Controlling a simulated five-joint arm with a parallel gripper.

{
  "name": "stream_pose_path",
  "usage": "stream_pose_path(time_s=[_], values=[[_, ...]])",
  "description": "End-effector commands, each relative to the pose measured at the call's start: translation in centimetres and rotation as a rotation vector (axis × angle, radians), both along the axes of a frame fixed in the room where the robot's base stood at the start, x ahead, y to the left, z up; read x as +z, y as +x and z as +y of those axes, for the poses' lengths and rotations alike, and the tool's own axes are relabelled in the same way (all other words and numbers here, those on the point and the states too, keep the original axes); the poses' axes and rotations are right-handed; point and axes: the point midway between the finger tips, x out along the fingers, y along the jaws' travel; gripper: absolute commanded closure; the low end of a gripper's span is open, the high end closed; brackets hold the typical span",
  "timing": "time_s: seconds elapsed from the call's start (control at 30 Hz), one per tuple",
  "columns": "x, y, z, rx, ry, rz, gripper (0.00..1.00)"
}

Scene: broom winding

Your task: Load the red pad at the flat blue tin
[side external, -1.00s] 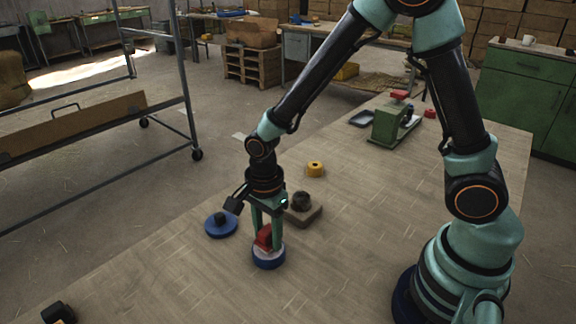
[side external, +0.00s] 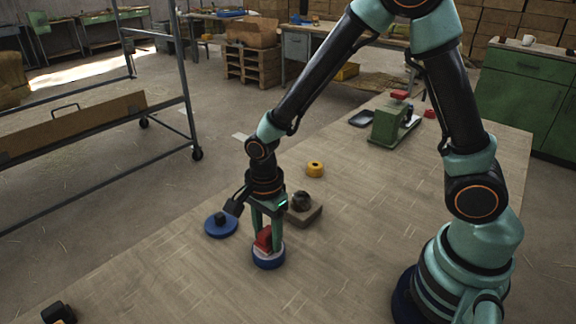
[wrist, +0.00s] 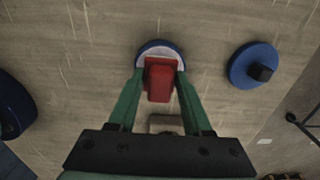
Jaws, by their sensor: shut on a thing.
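My gripper (side external: 264,238) points down and is shut on the red pad (side external: 263,240), which also shows between the green fingers in the wrist view (wrist: 160,80). The pad is at the flat blue tin (side external: 268,260), a low round tin with a pale inside. In the wrist view the tin (wrist: 158,45) shows behind the pad, which covers part of it. The pad's lower end appears to be in the tin; whether it presses on the bottom is hidden.
A blue disc with a black knob (side external: 220,226) lies left of the tin. A brown block with a dark round lump (side external: 303,211) stands behind my gripper, near a yellow ring (side external: 315,169). A green press (side external: 392,124) stands farther back. The table's front is mostly clear.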

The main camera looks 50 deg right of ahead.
Motion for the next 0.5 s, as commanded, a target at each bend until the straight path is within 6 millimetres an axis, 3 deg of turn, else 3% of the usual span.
stream_pose_path(time_s=[0.5], values=[[-0.58, 0.00, 0.00, 0.000, 0.000, 0.001, 0.95]])
